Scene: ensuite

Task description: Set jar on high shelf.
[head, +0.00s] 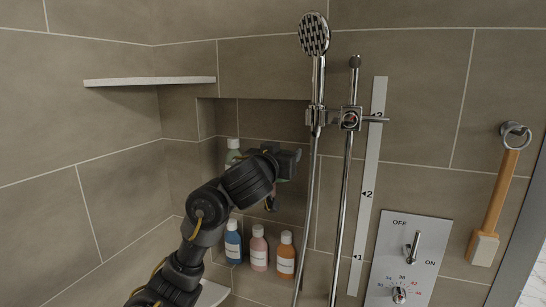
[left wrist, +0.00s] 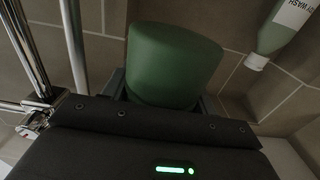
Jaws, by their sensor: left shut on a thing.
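The green jar (left wrist: 172,62) fills the upper middle of the left wrist view, held between the fingers of my left gripper (left wrist: 165,98). In the head view my left gripper (head: 287,165) is in front of the wall niche and mostly hides the jar. A white high shelf (head: 150,81) spans the wall corner at the upper left, above and left of the gripper. Its visible front edge is clear, but its top surface cannot be seen. My right gripper is out of view.
Blue (head: 233,242), pink (head: 259,250) and orange (head: 286,257) bottles stand low in the niche (head: 272,125). A green bottle (head: 233,147) stands higher there. The shower hose and rail (head: 342,200) rise to the gripper's right. A lower white shelf (head: 212,294) is behind my arm.

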